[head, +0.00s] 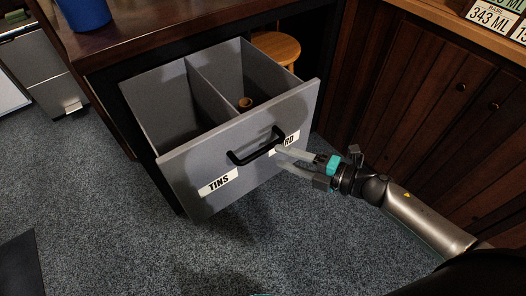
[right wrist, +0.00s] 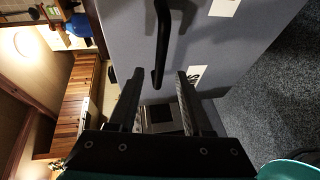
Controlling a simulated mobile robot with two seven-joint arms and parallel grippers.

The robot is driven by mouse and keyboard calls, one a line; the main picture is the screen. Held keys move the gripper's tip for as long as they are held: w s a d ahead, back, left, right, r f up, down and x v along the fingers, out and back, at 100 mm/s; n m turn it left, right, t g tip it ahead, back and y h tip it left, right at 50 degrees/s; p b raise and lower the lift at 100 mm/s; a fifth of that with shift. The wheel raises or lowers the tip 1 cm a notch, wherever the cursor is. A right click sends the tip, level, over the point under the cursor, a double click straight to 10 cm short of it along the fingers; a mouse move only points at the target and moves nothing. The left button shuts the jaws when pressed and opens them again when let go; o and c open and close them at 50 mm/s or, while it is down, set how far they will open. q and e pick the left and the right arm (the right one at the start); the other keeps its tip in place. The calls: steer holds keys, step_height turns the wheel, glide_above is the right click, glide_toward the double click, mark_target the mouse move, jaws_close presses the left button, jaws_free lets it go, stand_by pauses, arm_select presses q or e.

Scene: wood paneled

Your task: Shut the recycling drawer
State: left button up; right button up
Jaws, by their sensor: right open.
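The grey recycling drawer (head: 195,165) is pulled out from under the counter in the head view, with two open compartments. My right gripper (head: 279,157) is open at the drawer front, just right of the handle. In the right wrist view the handle (right wrist: 163,40) reaches down to the gap between the open fingertips (right wrist: 160,75); I cannot tell whether they touch it. My left gripper is not in view.
Small brown items (head: 245,104) lie in the drawer's right compartment. A round wooden stool (head: 277,47) stands behind the drawer. Wood-panelled cabinets (head: 430,100) stand at the right. A blue container (head: 85,13) is on the counter. Carpet (head: 110,215) in front is clear.

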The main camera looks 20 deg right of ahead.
mark_target(263, 149)
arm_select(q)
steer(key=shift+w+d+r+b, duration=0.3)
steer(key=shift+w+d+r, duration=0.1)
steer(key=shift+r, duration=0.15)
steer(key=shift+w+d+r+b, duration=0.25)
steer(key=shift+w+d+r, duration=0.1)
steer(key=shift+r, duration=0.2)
arm_select(e)
steer(key=x, duration=0.6)
steer(key=shift+w+a+f, duration=0.1)
steer(key=shift+w+a, duration=0.15)
steer(key=shift+w, duration=0.05)
jaws_close()
